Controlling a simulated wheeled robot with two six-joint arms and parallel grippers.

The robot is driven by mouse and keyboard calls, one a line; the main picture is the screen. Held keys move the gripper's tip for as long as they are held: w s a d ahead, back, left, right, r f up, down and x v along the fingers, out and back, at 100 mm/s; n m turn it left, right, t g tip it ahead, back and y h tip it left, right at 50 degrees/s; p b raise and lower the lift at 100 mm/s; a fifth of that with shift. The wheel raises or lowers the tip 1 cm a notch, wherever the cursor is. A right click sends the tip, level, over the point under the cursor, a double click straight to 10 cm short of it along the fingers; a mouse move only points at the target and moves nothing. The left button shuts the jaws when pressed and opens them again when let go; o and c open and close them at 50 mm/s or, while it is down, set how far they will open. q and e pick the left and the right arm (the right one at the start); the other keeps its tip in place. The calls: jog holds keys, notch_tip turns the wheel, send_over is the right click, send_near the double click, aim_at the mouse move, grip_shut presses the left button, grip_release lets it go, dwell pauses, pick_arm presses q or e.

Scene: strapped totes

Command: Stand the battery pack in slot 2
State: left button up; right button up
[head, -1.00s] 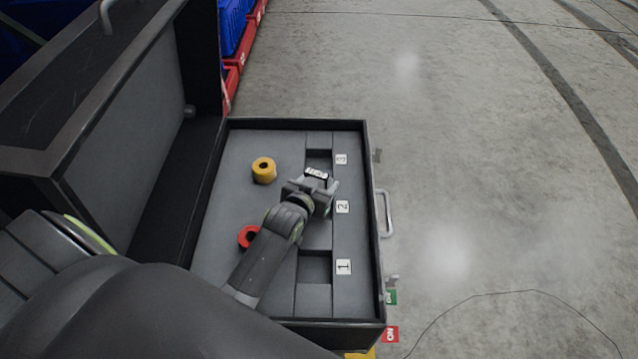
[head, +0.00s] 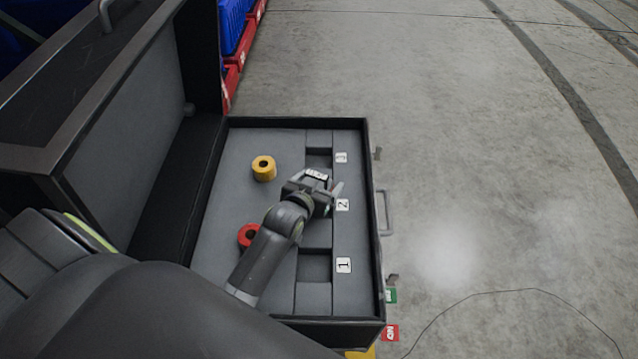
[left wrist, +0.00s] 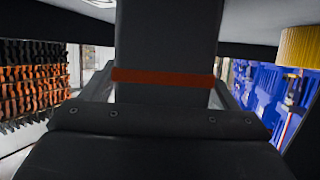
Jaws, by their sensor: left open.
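The battery pack is a dark block with an orange band in the left wrist view (left wrist: 165,40); its pale-marked top shows in the head view (head: 316,174). It looks upright. My left gripper (head: 322,188) is open, with its fingers on either side of the pack. The slot 2 label (head: 342,205) is visible on the case insert, but the slot itself is hidden under my gripper. I cannot see the pack's foot or how deep it sits. My right gripper is not in view.
Slot 3 (head: 318,157) and slot 1 (head: 314,267) look empty. A yellow roll (head: 263,169) and a red roll (head: 249,236) lie on the insert left of the slots. The case lid (head: 130,150) stands open at left. Clear floor lies to the right.

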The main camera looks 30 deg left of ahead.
pick_arm(q)
jog(key=p+v, duration=0.3)
jog(key=v, duration=0.9)
jog(key=shift+r, duration=0.2)
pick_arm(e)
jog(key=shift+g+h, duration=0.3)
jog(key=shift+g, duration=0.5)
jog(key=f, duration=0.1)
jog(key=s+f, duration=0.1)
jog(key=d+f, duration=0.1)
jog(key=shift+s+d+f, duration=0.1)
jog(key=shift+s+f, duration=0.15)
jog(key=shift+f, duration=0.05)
